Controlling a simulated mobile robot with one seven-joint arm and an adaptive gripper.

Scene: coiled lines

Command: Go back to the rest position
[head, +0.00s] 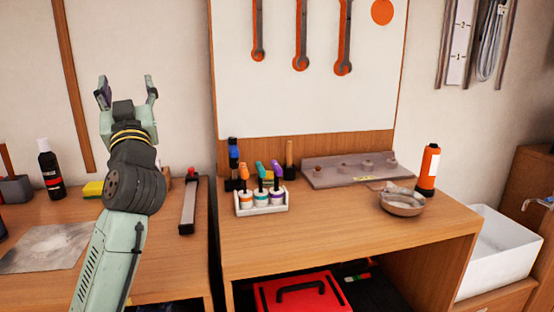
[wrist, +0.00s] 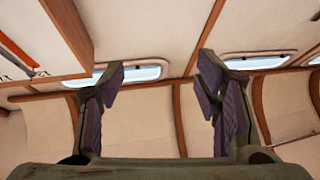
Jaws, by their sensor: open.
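My gripper (head: 127,92) is raised at the left of the head view, with its fingers pointing up in front of the pale wall. It is well above the workbench and touches nothing. In the wrist view my gripper (wrist: 160,95) has its two dark-padded fingers spread wide apart. Nothing is between the fingers. Behind them the wrist view shows the curved ceiling with wooden ribs and narrow windows.
A wooden workbench (head: 335,235) holds a white rack (head: 262,208) of colored-handled tools, a metal bowl (head: 402,204) and an orange-black canister (head: 428,170). A black bottle (head: 50,170) stands at far left. A white basin (head: 500,245) sits at right. Wrenches (head: 301,40) hang on the back panel.

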